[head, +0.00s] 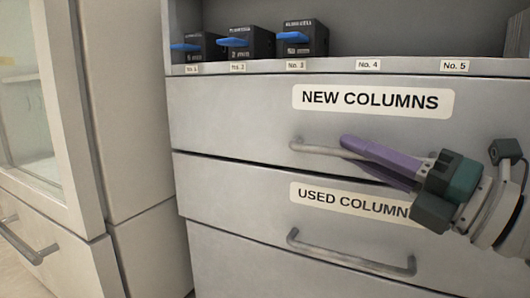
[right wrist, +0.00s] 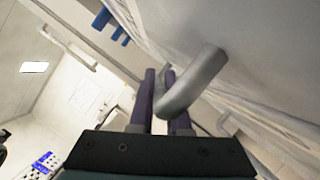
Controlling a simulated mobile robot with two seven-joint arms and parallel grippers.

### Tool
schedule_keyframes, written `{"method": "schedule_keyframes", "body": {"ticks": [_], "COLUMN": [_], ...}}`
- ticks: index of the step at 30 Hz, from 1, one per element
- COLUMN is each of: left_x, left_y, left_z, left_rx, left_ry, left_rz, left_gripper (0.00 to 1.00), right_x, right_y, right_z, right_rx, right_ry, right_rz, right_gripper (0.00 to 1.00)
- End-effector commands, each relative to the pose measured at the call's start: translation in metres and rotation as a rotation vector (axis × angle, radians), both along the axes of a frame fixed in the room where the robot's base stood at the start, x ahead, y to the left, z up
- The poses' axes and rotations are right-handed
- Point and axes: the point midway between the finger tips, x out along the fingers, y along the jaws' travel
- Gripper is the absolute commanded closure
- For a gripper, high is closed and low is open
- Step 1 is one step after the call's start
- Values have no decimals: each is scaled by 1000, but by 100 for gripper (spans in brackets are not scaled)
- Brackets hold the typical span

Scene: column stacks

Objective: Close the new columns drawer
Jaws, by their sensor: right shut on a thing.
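The new columns drawer (head: 230,110) is the upper drawer, with a grey front and a "NEW COLUMNS" label. It looks flush or nearly flush with the cabinet, and no wide gap shows around it. Its bar handle (head: 312,147) runs along the lower part of the front. My right gripper (head: 352,152) has its purple fingers shut on this handle, coming from the right and hiding the handle's right part. In the right wrist view the curved handle end (right wrist: 198,75) sits at the fingers (right wrist: 160,80). My left gripper is not in view.
Below is the used columns drawer (head: 235,240) with its own bar handle (head: 350,255), apparently shut. Several black boxes with blue parts (head: 303,38) stand on the numbered shelf above; slots No. 4 and No. 5 look empty. A glass-fronted cabinet (head: 35,110) stands at the left.

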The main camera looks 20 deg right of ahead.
Motion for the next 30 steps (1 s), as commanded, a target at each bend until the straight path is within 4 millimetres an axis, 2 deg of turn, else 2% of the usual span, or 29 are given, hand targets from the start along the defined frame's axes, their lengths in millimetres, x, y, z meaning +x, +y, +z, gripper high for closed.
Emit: {"method": "schedule_keyframes", "body": {"ticks": [2, 3, 11, 21, 23, 30], "left_x": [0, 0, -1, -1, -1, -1], "left_y": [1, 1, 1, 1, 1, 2], "left_z": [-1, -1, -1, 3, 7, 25], "left_rx": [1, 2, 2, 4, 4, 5], "left_ry": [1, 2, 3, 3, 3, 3], "left_rz": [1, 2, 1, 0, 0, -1], "left_gripper": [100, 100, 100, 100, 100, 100], "right_x": [1, 1, 0, -6, -13, -58], "right_y": [-3, -3, -2, -4, -6, -24], "right_z": [-4, -5, -4, -3, -4, -14], "right_rx": [2, 2, 2, 3, 3, 6], "right_ry": [12, 13, 9, 9, 10, 14], "right_rz": [-11, -11, -7, -7, -6, -9], "right_gripper": [100, 83, 55, 55, 55, 55]}}
